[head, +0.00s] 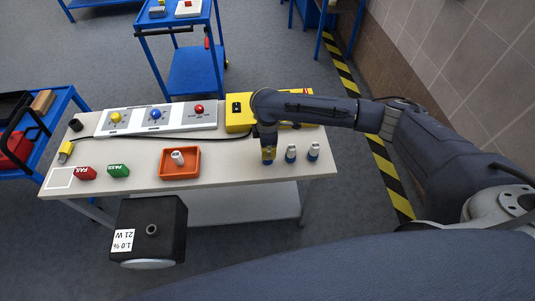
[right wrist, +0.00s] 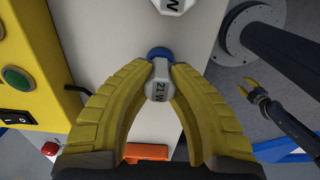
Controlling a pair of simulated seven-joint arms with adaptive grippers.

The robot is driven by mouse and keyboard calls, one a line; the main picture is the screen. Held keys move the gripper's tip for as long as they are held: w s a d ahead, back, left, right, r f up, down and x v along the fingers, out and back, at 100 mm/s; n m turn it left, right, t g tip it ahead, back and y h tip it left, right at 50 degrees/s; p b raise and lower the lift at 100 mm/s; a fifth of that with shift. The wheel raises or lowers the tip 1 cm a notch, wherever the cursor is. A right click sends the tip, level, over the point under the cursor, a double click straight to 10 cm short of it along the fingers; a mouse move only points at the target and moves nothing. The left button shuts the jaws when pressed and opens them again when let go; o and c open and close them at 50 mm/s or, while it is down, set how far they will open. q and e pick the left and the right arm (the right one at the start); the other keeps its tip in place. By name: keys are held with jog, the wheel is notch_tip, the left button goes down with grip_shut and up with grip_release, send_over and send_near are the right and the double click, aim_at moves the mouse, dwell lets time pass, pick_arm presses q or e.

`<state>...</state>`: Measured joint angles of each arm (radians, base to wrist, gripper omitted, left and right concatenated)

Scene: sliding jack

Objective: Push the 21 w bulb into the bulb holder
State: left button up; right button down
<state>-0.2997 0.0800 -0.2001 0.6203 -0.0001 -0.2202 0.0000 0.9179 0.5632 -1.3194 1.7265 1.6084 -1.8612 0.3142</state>
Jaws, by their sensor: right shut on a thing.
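My right gripper (head: 268,154) is over the table's right part, its yellow fingers shut on the 21 W bulb. In the right wrist view the bulb (right wrist: 158,88) is grey-white, marked 21 W, with a blue base, between the fingertips (right wrist: 160,72). The bulb is at or just above the tabletop; contact is unclear. A black box (head: 172,214) labelled 1.0 % 21 W, with a round socket on top, is in front of the table and appears to be the bulb holder. My left gripper (right wrist: 255,90) shows small in the right wrist view, open and empty.
Two more bulbs (head: 291,153) (head: 314,151) stand right of my right gripper. An orange tray (head: 180,177) holds a white piece. Red (head: 85,173) and green (head: 118,170) blocks lie left. A button panel (head: 140,129) and yellow box (head: 238,126) line the back.

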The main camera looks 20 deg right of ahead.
aim_at(268, 149)
jog(key=shift+r, duration=0.85)
dwell(0.8)
jog(key=shift+r, duration=1.45)
jog(key=shift+r, duration=0.1)
